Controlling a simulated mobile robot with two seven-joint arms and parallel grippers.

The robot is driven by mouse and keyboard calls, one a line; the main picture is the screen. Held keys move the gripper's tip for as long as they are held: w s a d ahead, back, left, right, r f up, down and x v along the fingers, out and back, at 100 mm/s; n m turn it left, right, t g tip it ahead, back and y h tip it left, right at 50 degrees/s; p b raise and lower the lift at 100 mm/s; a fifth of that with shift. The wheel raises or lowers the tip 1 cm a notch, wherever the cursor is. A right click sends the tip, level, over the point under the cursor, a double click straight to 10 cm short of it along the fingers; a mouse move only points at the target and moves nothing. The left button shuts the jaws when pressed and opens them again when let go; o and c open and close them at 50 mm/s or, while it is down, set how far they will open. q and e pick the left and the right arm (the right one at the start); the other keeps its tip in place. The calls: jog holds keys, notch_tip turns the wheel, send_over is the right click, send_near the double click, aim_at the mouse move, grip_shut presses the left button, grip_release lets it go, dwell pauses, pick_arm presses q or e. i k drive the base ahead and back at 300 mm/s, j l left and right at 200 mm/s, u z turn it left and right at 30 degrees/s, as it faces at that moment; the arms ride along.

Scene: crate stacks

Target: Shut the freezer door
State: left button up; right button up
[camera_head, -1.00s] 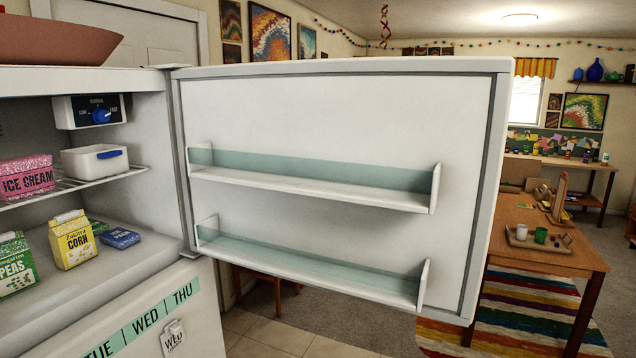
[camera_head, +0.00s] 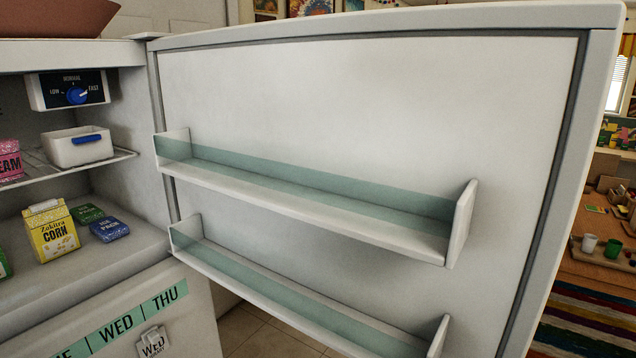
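The freezer door (camera_head: 370,100) stands wide open, hinged at the right side of the freezer compartment. I face its inner side, which has two empty shelves with pale green fronts, an upper shelf (camera_head: 300,195) and a lower shelf (camera_head: 270,290). The door's free edge (camera_head: 568,180) is at the right of the view. The open freezer compartment (camera_head: 130,100) is at the left. It holds a yellow corn carton (camera_head: 52,232), blue and green packs (camera_head: 109,229), a white bin (camera_head: 78,147) and part of a pink ice cream box (camera_head: 9,162). Neither gripper is in view.
A reddish-brown bowl (camera_head: 60,18) stands on top of the freezer. Below the compartment is a lower door with a weekday strip (camera_head: 125,325). Beyond the door's free edge, a wooden table (camera_head: 600,270) with a tray and cups stands at the right.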

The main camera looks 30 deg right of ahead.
aim_at(404, 182)
jog(key=l+u, duration=0.2)
jog(key=l, duration=0.25)
jog(key=k+l+u, duration=0.15)
jog(key=l, duration=0.25)
jog(key=k+l+u, duration=0.2)
jog(key=l, duration=0.25)
jog(key=l+u, duration=0.2)
jog(key=l, duration=0.25)
jog(key=k+l+u, duration=0.15)
jog(key=l, duration=0.2)
jog(key=l+u, duration=0.2)
jog(key=l, duration=0.35)
jog(key=k+l+u, duration=0.2)
jog(key=l, duration=0.6)
jog(key=i+l+u, duration=0.1)
jog(key=l, duration=0.2)
